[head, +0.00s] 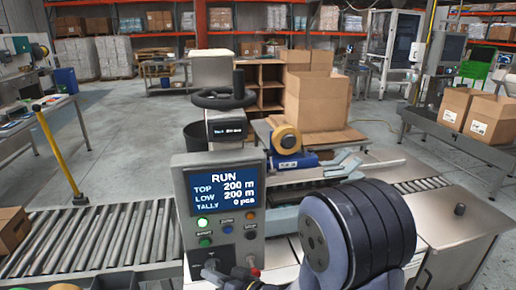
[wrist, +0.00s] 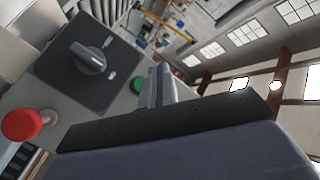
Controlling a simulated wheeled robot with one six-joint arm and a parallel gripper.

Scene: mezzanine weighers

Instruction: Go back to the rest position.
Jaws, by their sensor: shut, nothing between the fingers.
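My gripper (wrist: 160,72) shows in the wrist view with its two grey fingers together and nothing between them. It is close to the face of a grey control box (head: 178,225); whether it touches cannot be told. In the wrist view a black rotary knob (wrist: 90,57) on a dark plate is left of the fingers, a red mushroom button (wrist: 22,123) is at far left, and a green button (wrist: 138,86) is just beside the fingers. In the head view the box's screen (head: 222,192) reads RUN, TOP 200 m, LOW 200 m, TALLY 0 pcs. A green lamp (head: 202,222) glows under it.
A roller conveyor (head: 95,240) runs at left, with a cardboard box (head: 10,230) on it. A tape-head machine (head: 287,145) stands behind the control box, near a large carton (head: 318,102). A steel table (head: 455,215) is at right. Open floor (head: 120,125) lies behind at left.

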